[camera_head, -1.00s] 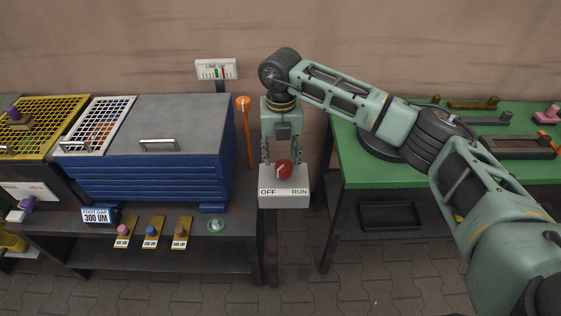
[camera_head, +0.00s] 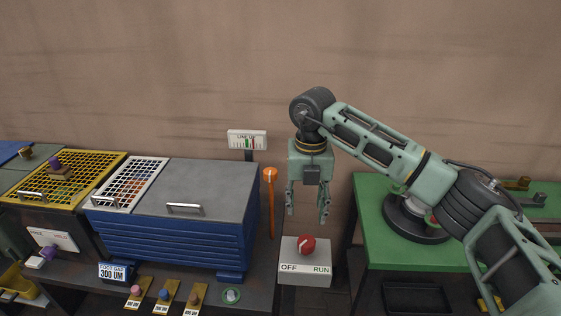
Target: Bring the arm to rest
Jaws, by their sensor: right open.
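My right gripper (camera_head: 308,218) hangs pointing down, open and empty. Its fingertips are above the red knob (camera_head: 307,245) and apart from it. The knob sits on a pale switch box (camera_head: 304,272) marked OFF on the left and RUN on the right. My right arm (camera_head: 395,165) reaches in from the right, over the green table. My left gripper is not in view.
A blue ribbed cabinet (camera_head: 170,238) with a grey lid stands left of the gripper. An orange-topped lever (camera_head: 270,205) and a LINE UP gauge (camera_head: 247,140) stand between them. A green table (camera_head: 372,235) is at the right. The wall behind is bare.

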